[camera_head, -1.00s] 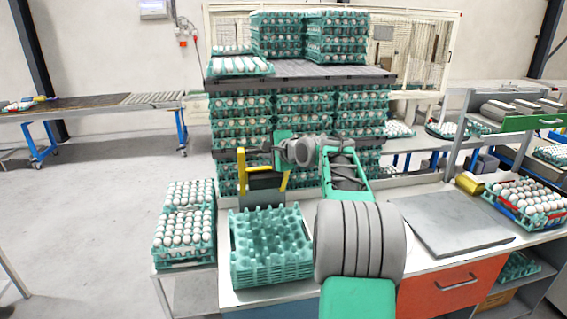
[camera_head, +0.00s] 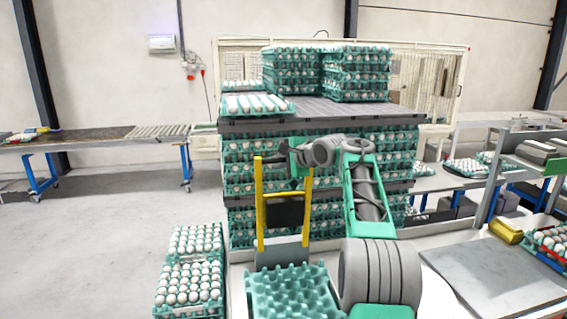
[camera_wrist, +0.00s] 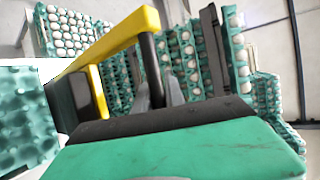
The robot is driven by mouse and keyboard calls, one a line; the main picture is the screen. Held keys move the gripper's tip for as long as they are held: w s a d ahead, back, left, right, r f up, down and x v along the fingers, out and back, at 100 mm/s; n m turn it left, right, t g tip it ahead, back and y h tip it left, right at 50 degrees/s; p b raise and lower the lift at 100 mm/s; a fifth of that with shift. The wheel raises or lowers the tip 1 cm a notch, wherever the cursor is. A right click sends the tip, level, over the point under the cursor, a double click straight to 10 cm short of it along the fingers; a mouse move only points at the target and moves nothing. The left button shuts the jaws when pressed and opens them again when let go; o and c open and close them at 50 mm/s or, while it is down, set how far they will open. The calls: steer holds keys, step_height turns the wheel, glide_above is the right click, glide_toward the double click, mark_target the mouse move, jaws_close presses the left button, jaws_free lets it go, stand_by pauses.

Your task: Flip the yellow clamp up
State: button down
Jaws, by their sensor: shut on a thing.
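The yellow clamp (camera_head: 261,205) is a U-shaped frame with a dark panel between its bars. In the head view it stands about upright behind the green egg trays. My gripper (camera_head: 287,156) is at the clamp's upper end, beside its right bar. The exact contact is partly hidden by the gripper body.
Empty green trays (camera_head: 270,290) are stacked on the table in front of the clamp. Egg-filled trays (camera_head: 190,283) stand to their left. A tall stack of egg trays (camera_head: 240,180) rises behind my arm. A flat grey plate (camera_head: 500,275) lies on the right.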

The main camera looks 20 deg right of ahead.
steer(key=shift+d+f, duration=0.1)
steer(key=shift+f, duration=0.9)
steer(key=c, duration=1.8)
jaws_free()
steer(key=shift+o, duration=0.9)
steer(key=shift+w+d, duration=0.1)
steer(key=shift+o, duration=1.1)
steer(key=shift+r, duration=0.3)
steer(key=shift+r, duration=0.1)
